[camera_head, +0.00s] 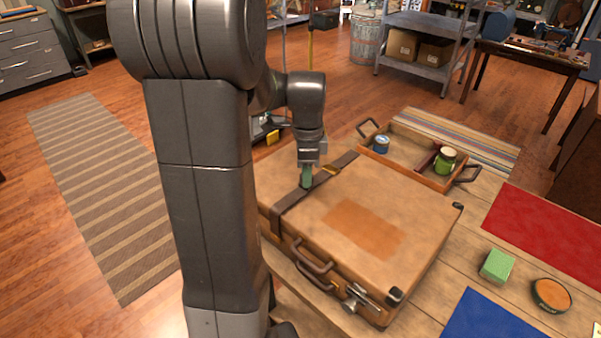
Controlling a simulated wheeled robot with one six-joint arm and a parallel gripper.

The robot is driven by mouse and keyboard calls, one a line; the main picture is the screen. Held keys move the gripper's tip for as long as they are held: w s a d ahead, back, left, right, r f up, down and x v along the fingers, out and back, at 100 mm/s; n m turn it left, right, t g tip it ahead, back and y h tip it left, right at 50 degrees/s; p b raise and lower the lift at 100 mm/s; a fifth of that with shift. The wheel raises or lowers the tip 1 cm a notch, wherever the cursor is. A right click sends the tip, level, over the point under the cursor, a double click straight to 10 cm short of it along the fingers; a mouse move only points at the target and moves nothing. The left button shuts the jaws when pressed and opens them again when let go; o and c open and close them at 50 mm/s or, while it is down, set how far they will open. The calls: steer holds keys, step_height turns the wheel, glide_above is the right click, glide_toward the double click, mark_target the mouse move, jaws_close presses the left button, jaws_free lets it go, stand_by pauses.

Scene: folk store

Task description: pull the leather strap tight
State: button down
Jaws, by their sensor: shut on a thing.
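A tan leather suitcase (372,215) lies flat on the wooden table, with a dark handle (312,258) on its front side. A dark brown leather strap (288,203) runs across the left part of its lid and down the front. A small brass buckle (329,170) sits on the strap. My gripper (306,183) points down from above onto the strap, just left of the buckle. Its greenish fingertips are shut on the strap; the gripped part is mostly hidden by them.
Behind the suitcase is a wooden tray (402,164) with a blue tin (381,144) and a green jar (445,160). A green block (496,265), an orange-topped tin (551,294), a red mat (556,238) and a blue mat (490,318) lie right.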

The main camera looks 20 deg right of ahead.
steer(key=shift+w+d+r, duration=0.1)
steer(key=c, duration=1.1)
jaws_free()
steer(key=shift+d, duration=0.15)
steer(key=shift+o, duration=0.2)
step_height(320, 180, up, 14)
steer(key=shift+f, duration=0.25)
